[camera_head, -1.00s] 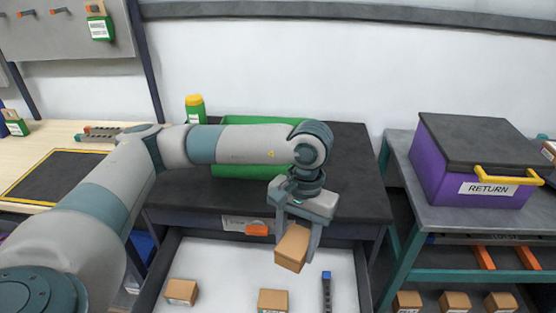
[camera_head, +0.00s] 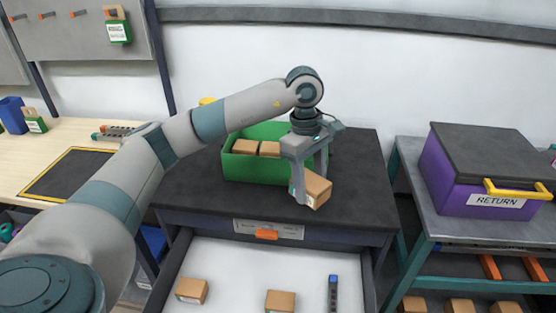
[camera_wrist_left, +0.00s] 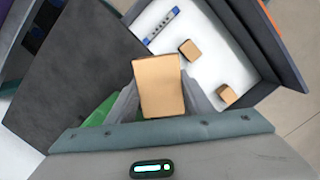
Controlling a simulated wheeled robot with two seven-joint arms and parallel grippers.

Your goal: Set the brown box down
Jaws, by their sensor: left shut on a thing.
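My left gripper (camera_head: 308,190) is shut on a brown box (camera_head: 318,189) and holds it tilted in front of the right end of the green bin (camera_head: 232,169). In the left wrist view the brown box (camera_wrist_left: 159,86) sits between the two fingers. The box appears to be above the dark tabletop (camera_head: 359,199); I cannot tell how high. My right gripper is not in view.
The open drawer (camera_head: 230,265) below the tabletop holds two brown boxes (camera_head: 192,290) (camera_head: 281,301) and a dark stick with a blue end (camera_head: 333,293). A purple RETURN box (camera_head: 470,175) stands on the right table. Bare tabletop lies right of the bin.

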